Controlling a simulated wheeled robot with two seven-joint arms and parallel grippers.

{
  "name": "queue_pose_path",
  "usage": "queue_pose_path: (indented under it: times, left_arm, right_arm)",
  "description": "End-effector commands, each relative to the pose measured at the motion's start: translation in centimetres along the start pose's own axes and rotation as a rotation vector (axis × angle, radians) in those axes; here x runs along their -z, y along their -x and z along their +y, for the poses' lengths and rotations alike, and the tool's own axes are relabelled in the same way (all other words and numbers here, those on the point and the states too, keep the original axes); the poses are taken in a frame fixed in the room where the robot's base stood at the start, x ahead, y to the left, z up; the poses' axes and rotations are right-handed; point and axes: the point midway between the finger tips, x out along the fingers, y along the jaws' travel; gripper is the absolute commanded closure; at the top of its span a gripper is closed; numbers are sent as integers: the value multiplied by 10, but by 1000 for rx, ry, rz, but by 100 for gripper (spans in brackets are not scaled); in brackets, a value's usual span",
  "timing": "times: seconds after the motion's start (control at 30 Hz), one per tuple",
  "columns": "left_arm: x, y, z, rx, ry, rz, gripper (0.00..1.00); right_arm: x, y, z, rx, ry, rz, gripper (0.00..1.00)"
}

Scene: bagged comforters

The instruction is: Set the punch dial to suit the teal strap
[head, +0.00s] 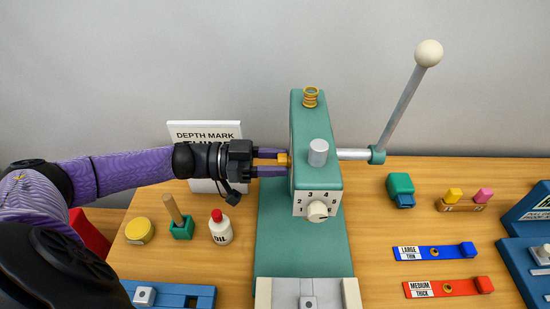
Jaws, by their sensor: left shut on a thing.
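The teal punch press (272,236) stands mid-table. Its cream dial (317,211) is on the front of the head, ringed by numbers, several of them readable; which one it points to is too small to tell. My left gripper (280,161) is at the left side of the press head, its purple fingers shut on a small yellow-orange piece (284,159) there. No strap that is clearly teal shows; a teal block with a blue part (400,185) lies right of the press. My right gripper is not in view.
A blue strap labelled LARGE THIN (435,252) and a red one labelled MEDIUM THICK (448,287) lie at right. The press lever (402,100) rises up right. A DEPTH MARK sign (205,128) is partly hidden behind my gripper. An oil bottle (220,230) stands left.

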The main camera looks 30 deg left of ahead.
Motion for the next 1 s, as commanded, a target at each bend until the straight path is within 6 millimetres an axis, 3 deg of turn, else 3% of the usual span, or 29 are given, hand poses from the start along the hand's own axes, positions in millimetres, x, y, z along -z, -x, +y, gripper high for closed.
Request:
queue_pose_path:
  times: [0.6,1.0]
  left_arm:
    - [0,0,-1,1,-563,0,100]
    - [0,0,-1,1,-797,0,100]
  right_arm:
    - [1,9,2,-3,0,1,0]
    - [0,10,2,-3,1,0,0]
